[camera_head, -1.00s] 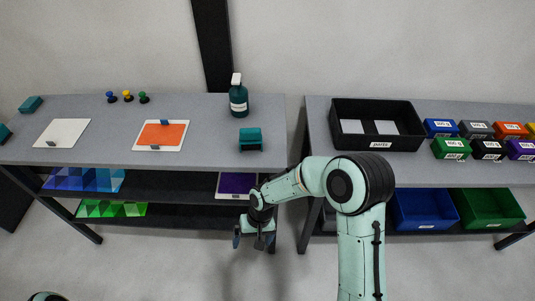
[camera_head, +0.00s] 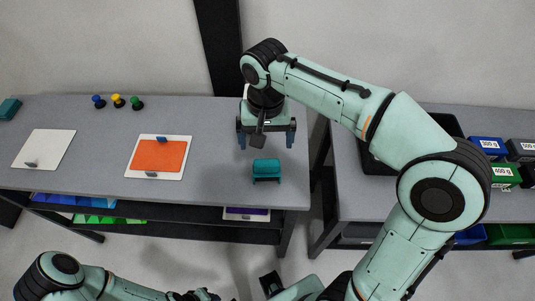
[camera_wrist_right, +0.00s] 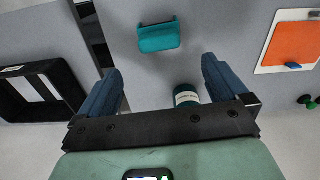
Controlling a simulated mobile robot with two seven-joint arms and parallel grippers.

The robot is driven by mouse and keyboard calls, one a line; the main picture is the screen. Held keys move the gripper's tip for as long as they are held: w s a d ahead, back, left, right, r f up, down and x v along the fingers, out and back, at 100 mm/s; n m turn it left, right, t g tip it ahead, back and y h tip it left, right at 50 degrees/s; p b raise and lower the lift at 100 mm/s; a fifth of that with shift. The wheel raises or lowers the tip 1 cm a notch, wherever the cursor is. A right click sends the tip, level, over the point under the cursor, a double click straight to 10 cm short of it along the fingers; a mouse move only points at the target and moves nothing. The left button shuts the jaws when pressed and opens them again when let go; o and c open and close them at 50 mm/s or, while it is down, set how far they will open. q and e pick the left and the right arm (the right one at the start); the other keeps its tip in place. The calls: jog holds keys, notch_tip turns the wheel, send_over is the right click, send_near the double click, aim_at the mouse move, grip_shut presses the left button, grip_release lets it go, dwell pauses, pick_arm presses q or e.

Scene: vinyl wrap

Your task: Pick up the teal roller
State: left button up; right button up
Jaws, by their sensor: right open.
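The teal roller (camera_head: 267,170) lies on the grey table near its right front part. It also shows in the right wrist view (camera_wrist_right: 159,38), at the top middle, beyond the fingertips. My right gripper (camera_head: 266,140) is open and empty. Its fingers point down, a little behind the roller in the head view and apart from it. In the right wrist view the two blue fingers (camera_wrist_right: 160,75) are spread wide with nothing between their tips.
A dark green bottle (camera_wrist_right: 187,95) stands close to my right gripper, mostly hidden by it in the head view. A board with an orange sheet (camera_head: 158,156), a white board (camera_head: 45,148) and several small coloured knobs (camera_head: 118,101) lie left. A black bin (camera_wrist_right: 40,95) stands on the other table.

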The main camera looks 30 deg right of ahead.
aim_at(267, 162)
jog(key=f, duration=0.4)
jog(key=f+b, duration=0.1)
jog(key=f, duration=0.2)
jog(key=shift+s+a+f, duration=0.1)
jog(key=shift+s+a, duration=0.05)
jog(key=shift+s, duration=0.2)
jog(key=shift+w+d+f+b, duration=0.1)
jog(key=shift+w+f+b, duration=0.05)
jog(key=shift+f, duration=1.3)
jog(key=shift+w+d+f+b, duration=0.1)
jog(key=shift+f+b, duration=0.05)
jog(key=shift+f, duration=1.3)
pick_arm(q)
jog(key=shift+s+a+f, duration=0.15)
jog(key=shift+s+f, duration=0.55)
jog(key=shift+f, duration=0.25)
pick_arm(e)
jog(key=c, duration=1)
